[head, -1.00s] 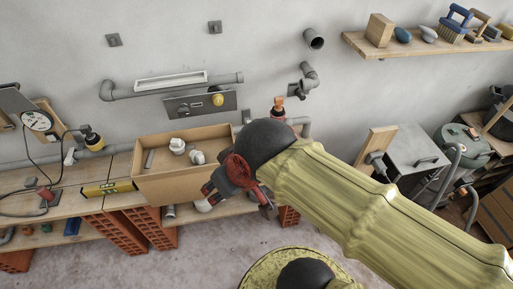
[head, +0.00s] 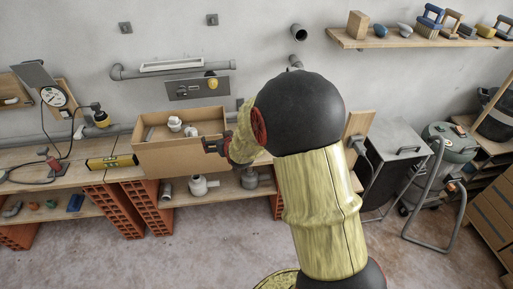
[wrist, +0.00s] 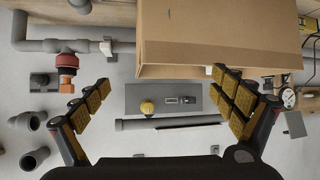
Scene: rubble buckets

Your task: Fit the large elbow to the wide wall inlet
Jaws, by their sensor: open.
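My gripper (head: 215,146) is at the right end of the cardboard box (head: 170,158) in the head view, partly hidden by my arm. In the wrist view my gripper (wrist: 163,80) is open with nothing between its fingers; the box wall (wrist: 218,35) is beyond the fingertips. A wide open pipe end (head: 299,33), likely the wall inlet, sticks out of the wall at upper right; it shows in the wrist view (wrist: 33,158). A grey bent pipe (wrist: 27,121) is near it. White fittings (head: 175,124) lie in the box. I cannot tell which piece is the large elbow.
A white fitting (head: 200,187) and a grey fitting (head: 249,180) are on the lower shelf. A panel with a yellow knob (head: 211,83) is on the wall behind the box. A grey cabinet (head: 393,160) stands right of my arm. The foreground floor is clear.

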